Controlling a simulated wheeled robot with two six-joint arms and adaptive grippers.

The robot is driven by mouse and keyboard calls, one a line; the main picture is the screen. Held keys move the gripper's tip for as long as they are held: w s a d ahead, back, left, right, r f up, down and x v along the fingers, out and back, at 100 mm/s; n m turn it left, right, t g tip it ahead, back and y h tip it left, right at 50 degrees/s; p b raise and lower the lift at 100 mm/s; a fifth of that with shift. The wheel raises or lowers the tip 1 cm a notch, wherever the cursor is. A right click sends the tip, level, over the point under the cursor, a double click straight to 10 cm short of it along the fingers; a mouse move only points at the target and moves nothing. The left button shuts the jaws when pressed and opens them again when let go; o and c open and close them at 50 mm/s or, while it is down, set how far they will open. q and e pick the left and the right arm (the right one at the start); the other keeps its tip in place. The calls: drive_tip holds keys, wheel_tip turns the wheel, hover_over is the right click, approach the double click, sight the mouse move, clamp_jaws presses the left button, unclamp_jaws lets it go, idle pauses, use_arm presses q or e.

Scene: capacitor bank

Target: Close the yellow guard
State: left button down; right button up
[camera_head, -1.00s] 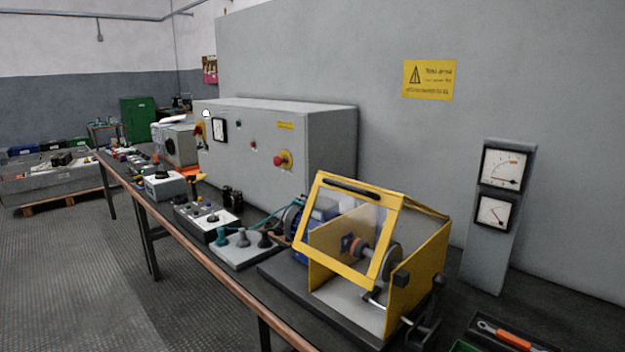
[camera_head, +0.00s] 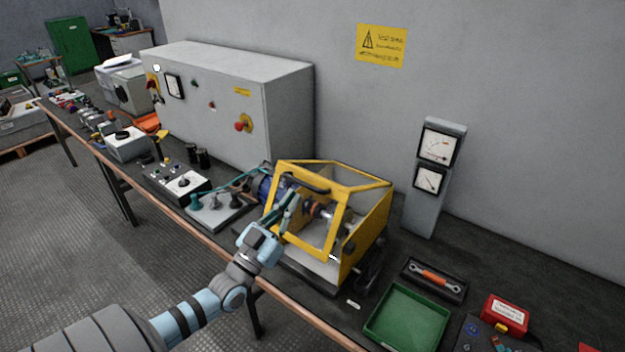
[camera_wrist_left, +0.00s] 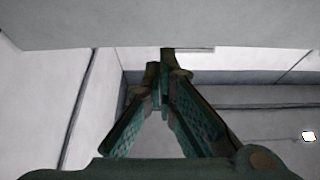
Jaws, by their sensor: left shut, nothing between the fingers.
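The yellow guard (camera_head: 335,228) is a yellow frame with a clear pane and a dark handle bar on its top edge. It is hinged on the yellow-sided machine housing (camera_head: 366,238) and stands tilted out at the front. My left gripper (camera_head: 290,203) is shut and empty, in front of the guard's left part near its upper edge. I cannot tell whether it touches the frame. In the left wrist view the fingers (camera_wrist_left: 163,112) meet at the tips, under a large pale grey surface. My right gripper is not in view.
A grey control cabinet (camera_head: 230,108) stands behind left. A lever panel (camera_head: 218,214) is just left of the machine. A green tray (camera_head: 408,318), a wrench tray (camera_head: 434,278) and a red box (camera_head: 505,314) lie to the right. A gauge stand (camera_head: 426,205) is behind.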

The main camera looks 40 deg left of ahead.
use_arm(q)
drive_tip(key=w+f+b, duration=0.1)
drive_tip(key=w+b, duration=0.1)
drive_tip(key=w, duration=0.5)
drive_tip(key=shift+w+a+b, duration=0.15)
drive_tip(key=shift+w+b, duration=0.25)
drive_tip(key=shift+f, duration=0.1)
